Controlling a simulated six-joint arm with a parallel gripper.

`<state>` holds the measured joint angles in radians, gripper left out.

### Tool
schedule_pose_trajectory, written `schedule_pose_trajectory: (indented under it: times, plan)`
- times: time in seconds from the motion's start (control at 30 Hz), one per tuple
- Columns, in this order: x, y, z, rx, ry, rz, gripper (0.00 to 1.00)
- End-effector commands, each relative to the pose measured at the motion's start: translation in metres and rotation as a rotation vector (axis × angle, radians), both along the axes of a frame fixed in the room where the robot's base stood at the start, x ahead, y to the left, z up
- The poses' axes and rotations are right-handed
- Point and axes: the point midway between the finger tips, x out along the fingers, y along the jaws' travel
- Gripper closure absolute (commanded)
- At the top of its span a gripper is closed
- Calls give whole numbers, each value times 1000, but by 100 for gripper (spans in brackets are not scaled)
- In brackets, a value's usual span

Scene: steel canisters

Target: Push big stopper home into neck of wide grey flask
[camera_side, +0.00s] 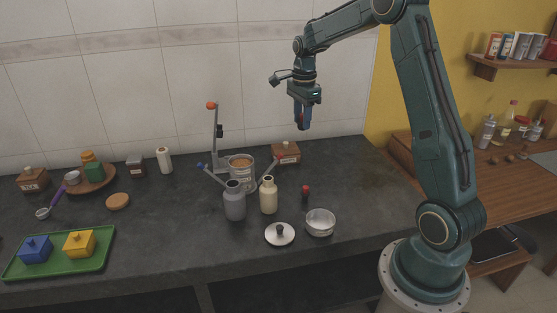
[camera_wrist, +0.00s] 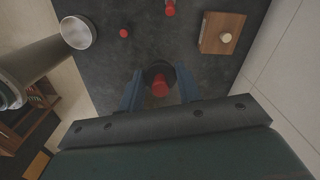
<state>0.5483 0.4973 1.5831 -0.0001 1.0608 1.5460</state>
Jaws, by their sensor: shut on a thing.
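My gripper (camera_side: 303,117) is high above the back right of the counter in the side view. In the wrist view its blue fingers (camera_wrist: 159,90) are shut on a stopper (camera_wrist: 160,87) with a red knob and a wide dark body. The wide grey flask (camera_side: 235,204) stands upright on the counter, well below and left of my gripper. Its neck faces up; I cannot see inside it. The flask is not recognisable in the wrist view.
A cream flask (camera_side: 268,198) stands just right of the grey one. A clear jar (camera_side: 243,173) and a stand (camera_side: 217,140) are behind. A lid (camera_side: 280,235), metal bowl (camera_side: 320,224) and small red-topped piece (camera_side: 305,191) lie nearby. A wooden box (camera_side: 286,153) sits at the back.

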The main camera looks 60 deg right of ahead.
Motion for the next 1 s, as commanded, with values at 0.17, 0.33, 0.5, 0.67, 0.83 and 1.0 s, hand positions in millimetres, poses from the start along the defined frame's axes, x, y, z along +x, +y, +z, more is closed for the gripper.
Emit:
schedule_pose_trajectory:
  times: [0.17,0.33,0.5,0.67,0.83,1.0]
  plan:
    - [0,0,0,0,0,1,87]
    - [4,7,-1,0,1,17,87]
    - [17,28,-3,0,1,69,87]
    - [35,62,-7,0,1,151,87]
    - [55,111,-11,0,0,261,87]
    - [69,161,-16,0,1,371,87]
